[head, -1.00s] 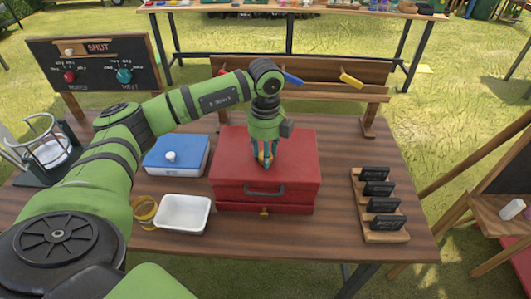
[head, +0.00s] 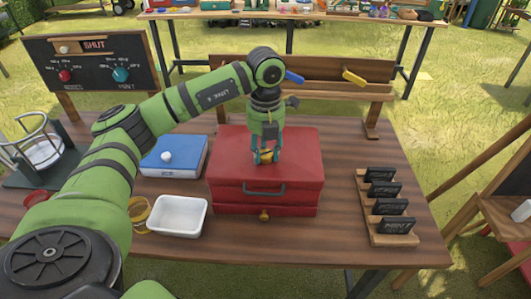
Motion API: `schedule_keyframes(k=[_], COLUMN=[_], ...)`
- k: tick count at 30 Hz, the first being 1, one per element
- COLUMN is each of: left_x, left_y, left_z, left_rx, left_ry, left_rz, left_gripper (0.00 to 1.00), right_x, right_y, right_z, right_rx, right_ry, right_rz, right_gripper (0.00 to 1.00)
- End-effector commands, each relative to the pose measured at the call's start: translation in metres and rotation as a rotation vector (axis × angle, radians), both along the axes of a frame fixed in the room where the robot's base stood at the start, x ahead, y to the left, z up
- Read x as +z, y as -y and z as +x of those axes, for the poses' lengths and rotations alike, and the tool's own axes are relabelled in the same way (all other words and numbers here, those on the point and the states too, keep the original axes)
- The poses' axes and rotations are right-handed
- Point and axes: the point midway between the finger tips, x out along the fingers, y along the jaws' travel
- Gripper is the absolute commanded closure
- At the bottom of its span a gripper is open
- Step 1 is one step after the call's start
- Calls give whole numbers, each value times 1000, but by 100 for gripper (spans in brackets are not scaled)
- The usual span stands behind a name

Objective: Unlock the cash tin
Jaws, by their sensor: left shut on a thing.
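The red cash tin (head: 230,172) stands on the wooden table with its lid down and a dark handle on its front. A small brass-yellow lock-like piece (head: 263,215) shows at the tin's lower front edge. My left gripper (head: 266,157) points down over the tin's lid, shut on a small yellow thing (head: 266,154). The fingers hide most of that thing, so I cannot tell its shape or whether it touches the lid. My right gripper is not in view.
A wooden rack (head: 325,100) at the back bears a blue piece (head: 294,77) and a yellow piece (head: 353,77). A white tray (head: 178,230) and a blue box (head: 160,165) are left of the tin. A holder with black cards (head: 398,241) is at the right.

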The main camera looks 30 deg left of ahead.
Motion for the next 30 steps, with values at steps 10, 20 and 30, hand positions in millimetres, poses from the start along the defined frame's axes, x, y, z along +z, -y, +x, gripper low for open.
schedule_keyframes(k=[10,20,30], left_x=[-2,-1,-1], left_y=[0,0,0], left_z=[-1,0,-1], left_rx=[-298,-467,-519], left_ry=[-3,-2,-3], left_rz=[0,0,0], left_gripper=[94,94,94], right_x=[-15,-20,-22], right_y=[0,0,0], right_z=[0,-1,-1], right_rx=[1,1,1], right_ry=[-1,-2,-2], right_rz=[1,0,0], right_gripper=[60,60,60])
